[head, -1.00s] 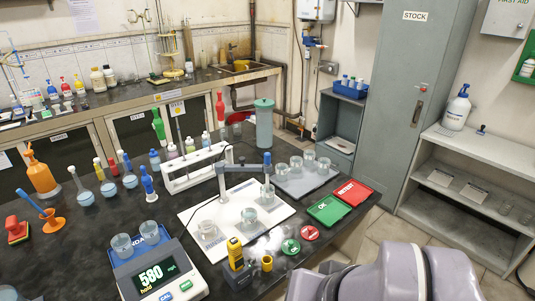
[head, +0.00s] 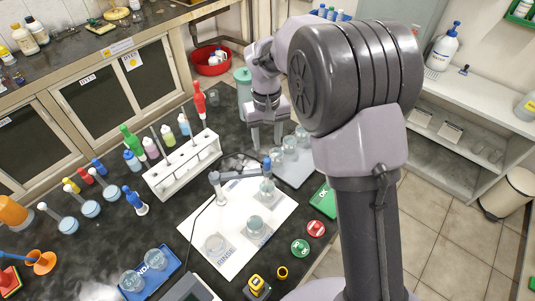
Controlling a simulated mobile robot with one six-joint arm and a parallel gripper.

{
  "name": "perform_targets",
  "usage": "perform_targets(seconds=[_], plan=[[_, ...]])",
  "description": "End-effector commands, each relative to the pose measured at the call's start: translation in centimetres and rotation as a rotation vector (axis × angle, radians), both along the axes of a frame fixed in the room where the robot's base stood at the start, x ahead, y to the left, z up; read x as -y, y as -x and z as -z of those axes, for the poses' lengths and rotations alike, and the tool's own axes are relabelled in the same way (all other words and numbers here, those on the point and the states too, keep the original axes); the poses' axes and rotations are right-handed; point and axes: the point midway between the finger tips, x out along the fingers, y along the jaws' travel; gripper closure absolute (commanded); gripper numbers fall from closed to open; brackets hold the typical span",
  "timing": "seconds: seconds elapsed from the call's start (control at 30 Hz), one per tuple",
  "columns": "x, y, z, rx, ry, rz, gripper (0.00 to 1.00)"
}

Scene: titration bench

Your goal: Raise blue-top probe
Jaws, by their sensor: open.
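The blue-top probe (head: 267,164) hangs from the end of a grey holder arm (head: 240,176) on the white board. Its lower part reaches down at a glass beaker (head: 267,186); whether the tip is inside the glass is too small to tell. The holder's post (head: 219,190) stands on the board left of the probe. My gripper (head: 265,142) points down with its two fingers apart and nothing between them. In the picture it is just above the probe's blue top, apart from it; the exact depth gap is hard to tell.
Beakers on a grey tray (head: 306,172) stand right of my gripper. A white rack (head: 184,166) with bottles is to the left. A teal canister (head: 243,84) stands behind. Two more beakers (head: 255,225) (head: 215,244) sit on the white board (head: 240,205). My arm hides part of the right side.

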Motion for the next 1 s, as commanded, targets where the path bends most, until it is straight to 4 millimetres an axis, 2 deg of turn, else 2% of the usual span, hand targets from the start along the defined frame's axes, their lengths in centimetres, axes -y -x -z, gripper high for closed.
perform_targets(seconds=[0.03, 0.1, 0.3, 0.5, 0.77, 0.8, 1.0], plan=[[0.1, 0.1, 1.9, -0.004, 0.001, 0.0, 0.56], [0.1, 0.1, 3.9, -0.003, 0.001, 0.0, 0.56], [0.1, 0.0, 8.4, -0.001, 0.0, 0.001, 0.56], [0.1, 0.0, 10.2, 0.001, 0.0, 0.002, 0.56], [0.1, 0.0, 10.4, 0.001, 0.0, 0.002, 0.56], [0.1, 0.0, 10.4, 0.001, 0.0, 0.002, 0.58], [0.1, 0.0, 10.4, 0.001, 0.0, 0.002, 0.97]])
